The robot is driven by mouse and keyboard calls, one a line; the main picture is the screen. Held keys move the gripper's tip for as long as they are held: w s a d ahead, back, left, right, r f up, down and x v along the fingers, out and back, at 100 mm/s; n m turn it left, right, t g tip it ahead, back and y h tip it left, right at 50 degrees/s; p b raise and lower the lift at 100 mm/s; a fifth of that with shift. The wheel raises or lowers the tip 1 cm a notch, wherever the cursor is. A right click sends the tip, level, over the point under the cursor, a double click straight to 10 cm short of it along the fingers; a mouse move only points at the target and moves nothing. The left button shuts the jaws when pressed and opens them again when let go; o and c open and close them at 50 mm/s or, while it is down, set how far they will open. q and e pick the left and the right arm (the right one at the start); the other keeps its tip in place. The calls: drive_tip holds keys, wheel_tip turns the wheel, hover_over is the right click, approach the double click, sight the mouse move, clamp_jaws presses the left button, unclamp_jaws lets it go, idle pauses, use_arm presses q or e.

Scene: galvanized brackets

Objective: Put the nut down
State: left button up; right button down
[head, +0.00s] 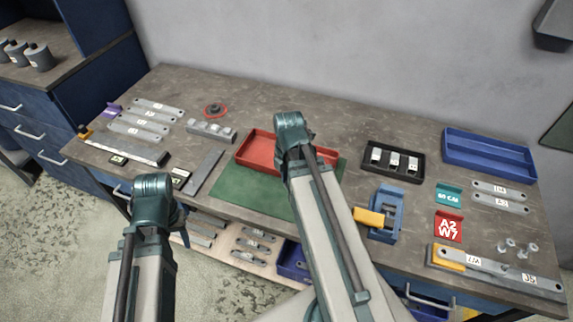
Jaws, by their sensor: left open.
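A small dark round piece that may be the nut sits in a red ring (215,110) at the back left of the bench; it is too small to be sure. My left gripper (154,192) is low at the front left, before the bench edge, and apart from the ring. It is open, and I see nothing held in it. My right arm reaches up across the middle, over the green mat (240,194) and the red tray (258,150). I cannot make out its gripper fingers.
A black tray (366,163) with labelled parts, an empty blue tray (490,153) and a blue fixture with a yellow block (370,216) stand to the right. Loose bolts (530,248) and flat brackets (497,202) lie at the far right. Grey bars (140,126) lie at the left.

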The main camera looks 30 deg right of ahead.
drive_tip(key=shift+s+d+f, duration=0.25)
drive_tip(key=shift+s+d, duration=0.3)
drive_tip(key=shift+s, duration=0.15)
drive_tip(key=w+d, duration=0.2)
drive_tip(key=w, duration=0.2)
drive_tip(key=w+d+f+b, duration=0.1)
drive_tip(key=w+d, duration=0.1)
drive_tip(key=w, duration=0.3)
drive_tip(key=w+d, duration=0.2)
drive_tip(key=w, duration=0.3)
drive_tip(key=shift+f, duration=0.2)
drive_tip(key=f+b, duration=0.1)
drive_tip(key=b, duration=0.1)
drive_tip(key=w+f+b, duration=0.1)
drive_tip(key=f+b, duration=0.1)
drive_tip(key=shift+d+f, duration=0.1)
drive_tip(key=shift+f, duration=0.2)
drive_tip(key=shift+s, duration=0.1)
drive_tip(key=shift+f, duration=0.15)
drive_tip(key=c, duration=0.6)
unclamp_jaws()
wheel_tip(320, 180, up, 12)
drive_tip(key=p, duration=1.2)
drive_tip(key=shift+r, duration=0.2)
